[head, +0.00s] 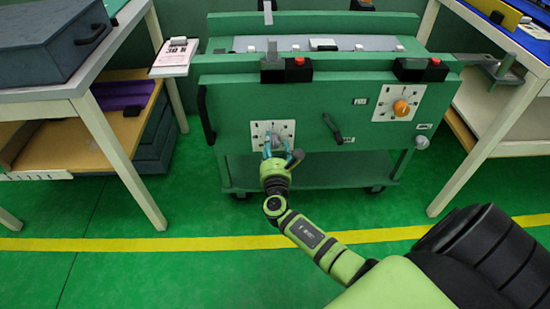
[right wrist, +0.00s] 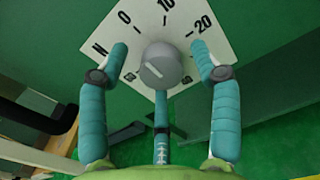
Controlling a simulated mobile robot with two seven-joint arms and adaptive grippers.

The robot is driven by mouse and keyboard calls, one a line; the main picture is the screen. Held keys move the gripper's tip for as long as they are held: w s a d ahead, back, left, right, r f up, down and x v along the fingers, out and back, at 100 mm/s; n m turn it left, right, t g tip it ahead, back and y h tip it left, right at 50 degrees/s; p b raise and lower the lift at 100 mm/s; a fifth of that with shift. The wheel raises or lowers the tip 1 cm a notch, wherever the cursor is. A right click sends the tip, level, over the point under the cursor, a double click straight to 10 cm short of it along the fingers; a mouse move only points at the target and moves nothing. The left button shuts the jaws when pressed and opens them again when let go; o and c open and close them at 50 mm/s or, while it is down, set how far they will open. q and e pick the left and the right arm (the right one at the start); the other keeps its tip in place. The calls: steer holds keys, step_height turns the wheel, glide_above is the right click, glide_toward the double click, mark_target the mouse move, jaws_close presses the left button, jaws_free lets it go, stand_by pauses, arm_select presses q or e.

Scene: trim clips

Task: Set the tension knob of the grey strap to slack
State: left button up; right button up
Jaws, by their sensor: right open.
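The grey knob (right wrist: 160,66) sits on a white dial plate (right wrist: 185,25) marked N, 0, 10 and 20, with small symbols lower down. A short pale line shows on the knob's face, slanting from upper left to lower right; which end is the pointer I cannot tell. The same plate shows in the head view (head: 259,126) at the left of the green cart's front, its knob mostly hidden by my fingers. My right gripper (head: 277,147) is open, its teal fingers on either side of the knob and apart from it. My left gripper is out of view.
Tables stand left (head: 40,95) and right (head: 485,130). The green floor in front is clear.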

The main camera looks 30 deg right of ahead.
steer(key=v, duration=1)
steer(key=shift+s, duration=0.2)
